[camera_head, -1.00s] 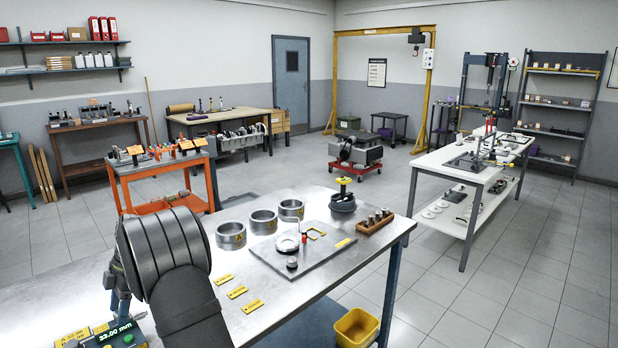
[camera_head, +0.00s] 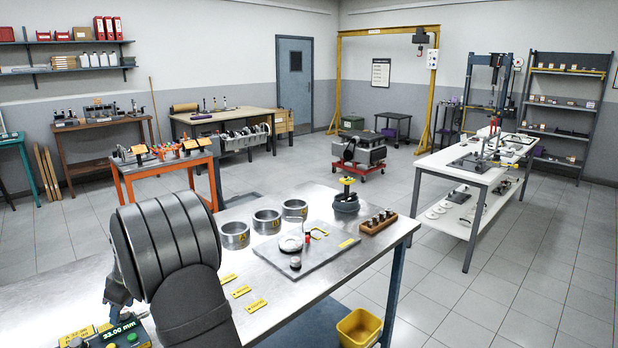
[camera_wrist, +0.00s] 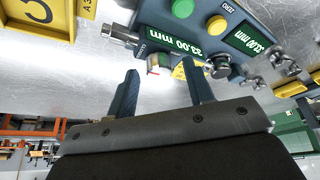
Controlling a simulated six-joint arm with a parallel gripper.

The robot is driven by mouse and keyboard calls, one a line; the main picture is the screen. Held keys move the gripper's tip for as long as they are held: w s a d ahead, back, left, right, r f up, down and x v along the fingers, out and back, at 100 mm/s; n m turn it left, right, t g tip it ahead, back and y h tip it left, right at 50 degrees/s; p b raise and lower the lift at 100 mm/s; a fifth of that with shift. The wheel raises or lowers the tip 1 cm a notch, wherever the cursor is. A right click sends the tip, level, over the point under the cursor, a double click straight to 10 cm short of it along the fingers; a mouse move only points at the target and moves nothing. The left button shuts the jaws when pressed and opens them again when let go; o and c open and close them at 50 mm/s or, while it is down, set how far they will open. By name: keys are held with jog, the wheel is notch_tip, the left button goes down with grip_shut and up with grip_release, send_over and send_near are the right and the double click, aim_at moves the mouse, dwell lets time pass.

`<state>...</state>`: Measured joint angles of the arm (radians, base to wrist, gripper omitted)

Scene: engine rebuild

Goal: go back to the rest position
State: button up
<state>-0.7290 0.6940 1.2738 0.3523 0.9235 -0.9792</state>
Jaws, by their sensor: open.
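My gripper (camera_wrist: 160,78) shows in the wrist view with its two dark blue fingers spread apart and nothing between them. Beyond the fingertips is a blue gauge unit (camera_wrist: 205,38) with a green 33.00 mm display, buttons and a metal fitting. I cannot tell how far the fingers are from it. In the head view the gauge unit (camera_head: 125,336) sits at the lower left on the metal bench (camera_head: 330,275). My dark arm fills the lower left there and mostly hides my gripper.
A yellow bin (camera_head: 357,328) is below. In the wrist view a yellow numbered tray (camera_wrist: 40,14) is at upper left.

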jog(key=shift+s+m+t+h, duration=0.15)
jog(key=shift+m+t, duration=0.4)
jog(key=shift+m, duration=0.95)
jog(key=shift+m+t+h, duration=0.25)
jog(key=shift+m+t, duration=0.3)
jog(key=shift+m, duration=0.95)
jog(key=shift+n+g+y, duration=0.3)
jog(key=shift+n+g, duration=0.3)
jog(key=shift+n, duration=1.1)
jog(key=shift+w+n+g, duration=0.2)
jog(key=shift+n+g, duration=0.6)
jog(key=shift+n, duration=1.3)
